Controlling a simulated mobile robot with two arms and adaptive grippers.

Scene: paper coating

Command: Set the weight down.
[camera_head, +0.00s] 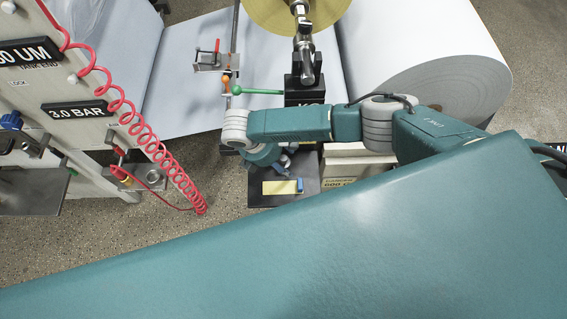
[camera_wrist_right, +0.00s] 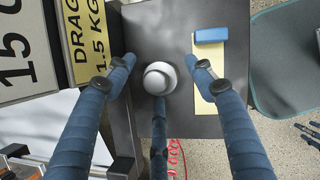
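The weight shows from above in the right wrist view as a round silver-white knob (camera_wrist_right: 158,78) over a dark plate (camera_wrist_right: 168,25). My right gripper (camera_wrist_right: 159,72) has its three blue fingers spread around the knob. Bare plate shows between the knob and the two side fingers; the third finger's tip is close below the knob, and I cannot tell if it touches. In the head view the right gripper (camera_head: 285,160) is small and partly hidden by its wrist, and I cannot make out the weight there. My left gripper (camera_wrist_right: 308,132) shows partly at the right wrist view's edge, fingers apart.
A yellow pad (camera_head: 280,187) and a blue block (camera_wrist_right: 210,35) lie on the plate. A "DRAG 1.5 KG" sign (camera_wrist_right: 88,35) stands close by. A large paper roll (camera_head: 440,80), a red coiled hose (camera_head: 150,140) and a green lever (camera_head: 258,91) are around.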

